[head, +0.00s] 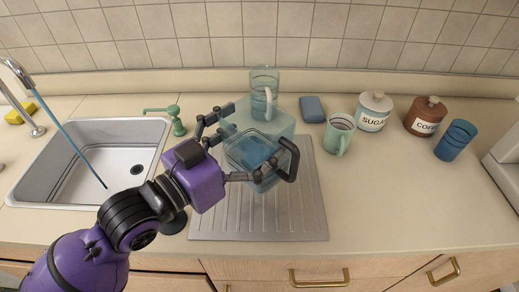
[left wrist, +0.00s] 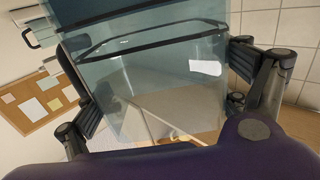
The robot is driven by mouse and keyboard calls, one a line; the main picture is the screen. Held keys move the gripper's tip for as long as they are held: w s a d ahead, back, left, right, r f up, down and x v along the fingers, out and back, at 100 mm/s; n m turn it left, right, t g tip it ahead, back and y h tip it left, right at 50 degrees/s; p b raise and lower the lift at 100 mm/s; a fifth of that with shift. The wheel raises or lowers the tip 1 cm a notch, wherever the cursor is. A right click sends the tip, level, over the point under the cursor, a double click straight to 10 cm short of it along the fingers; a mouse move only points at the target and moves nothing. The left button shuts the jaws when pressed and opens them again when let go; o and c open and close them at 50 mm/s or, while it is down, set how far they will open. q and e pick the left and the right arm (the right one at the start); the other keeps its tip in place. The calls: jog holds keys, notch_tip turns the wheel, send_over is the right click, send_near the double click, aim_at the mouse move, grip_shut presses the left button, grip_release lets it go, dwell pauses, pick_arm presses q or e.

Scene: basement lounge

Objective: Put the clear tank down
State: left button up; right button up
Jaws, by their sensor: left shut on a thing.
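The clear tank (head: 257,152) is a see-through bluish box with a dark handle on its right side. My left gripper (head: 236,146) is shut on the clear tank, with one finger at its far left and one along its near side. In the head view the tank overlaps the ribbed metal drainboard (head: 260,222); I cannot tell how far above it the tank is. In the left wrist view the tank (left wrist: 165,75) fills the middle between both fingers. My right gripper is not in view.
A translucent teal block (head: 285,124) with a clear tumbler (head: 264,88) over it stands just behind the tank. The sink (head: 70,180) is left. A green mug (head: 339,134), sugar jar (head: 373,111), coffee jar (head: 425,116) and blue cup (head: 456,140) stand right. The front right counter is clear.

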aim_at(260, 134)
pick_arm(q)
jog(key=w+f, duration=0.4)
jog(key=w, duration=0.1)
jog(key=shift+d+f, duration=0.2)
jog(key=shift+d, duration=0.2)
jog(key=shift+w+d+f, duration=0.1)
jog(key=shift+w+f, duration=0.25)
jog(key=shift+f, duration=0.1)
jog(key=shift+w+f+b, duration=0.2)
jog(key=shift+f+b, duration=0.25)
jog(key=shift+f, duration=1.3)
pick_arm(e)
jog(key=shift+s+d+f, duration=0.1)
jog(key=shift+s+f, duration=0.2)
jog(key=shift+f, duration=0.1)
pick_arm(q)
jog(key=shift+f, duration=0.15)
jog(key=o, duration=1.7)
jog(key=shift+f, duration=0.1)
jog(key=shift+o, duration=0.6)
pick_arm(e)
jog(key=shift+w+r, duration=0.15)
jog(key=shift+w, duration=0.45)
